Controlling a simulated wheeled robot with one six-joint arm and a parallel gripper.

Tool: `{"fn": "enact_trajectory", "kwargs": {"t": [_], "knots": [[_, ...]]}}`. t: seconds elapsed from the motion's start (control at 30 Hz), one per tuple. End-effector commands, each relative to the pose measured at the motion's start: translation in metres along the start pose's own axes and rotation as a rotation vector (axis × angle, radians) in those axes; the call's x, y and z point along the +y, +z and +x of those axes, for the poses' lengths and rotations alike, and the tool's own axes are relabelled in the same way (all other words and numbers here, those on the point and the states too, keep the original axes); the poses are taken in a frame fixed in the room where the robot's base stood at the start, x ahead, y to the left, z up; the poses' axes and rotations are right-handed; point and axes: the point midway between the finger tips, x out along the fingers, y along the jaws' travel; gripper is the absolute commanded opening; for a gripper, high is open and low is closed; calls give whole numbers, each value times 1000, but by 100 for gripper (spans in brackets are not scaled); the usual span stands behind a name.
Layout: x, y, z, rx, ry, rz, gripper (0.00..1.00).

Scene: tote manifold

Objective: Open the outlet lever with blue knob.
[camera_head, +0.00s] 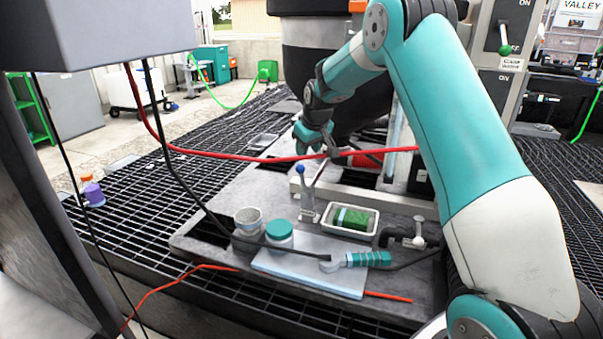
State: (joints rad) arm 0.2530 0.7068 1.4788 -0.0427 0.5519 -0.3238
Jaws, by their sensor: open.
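The outlet lever (304,192) is a thin light-grey handle with a blue knob (300,169) on top. It stands nearly upright, leaning slightly left, on a small metal base on the grey platform, in the middle of the head view. My gripper (318,150) hangs above and slightly right of the knob in the picture, apart from it. It is open and seems to hold nothing; its fingers are small and partly hidden by the red cable, and their depth relative to the knob is hard to tell.
A red cable (245,158) crosses just above the knob. A white tray with a green sponge (352,219), a teal-lidded jar (279,232), a grey cup (249,218) and a teal-handled tool (365,259) lie near the lever. A large dark vessel (310,60) stands behind. A white-handled valve (418,234) is right.

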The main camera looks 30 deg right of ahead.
Motion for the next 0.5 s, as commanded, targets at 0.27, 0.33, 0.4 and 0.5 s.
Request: {"fn": "enact_trajectory", "kwargs": {"t": [0.27, 0.33, 0.4, 0.5], "knots": [[-1, 1, 65, -3, -2, -1, 41], [-1, 0, 80, -3, -2, -1, 41], [-1, 0, 93, -2, -2, -1, 41], [-1, 0, 107, -1, -2, -1, 41]]}}
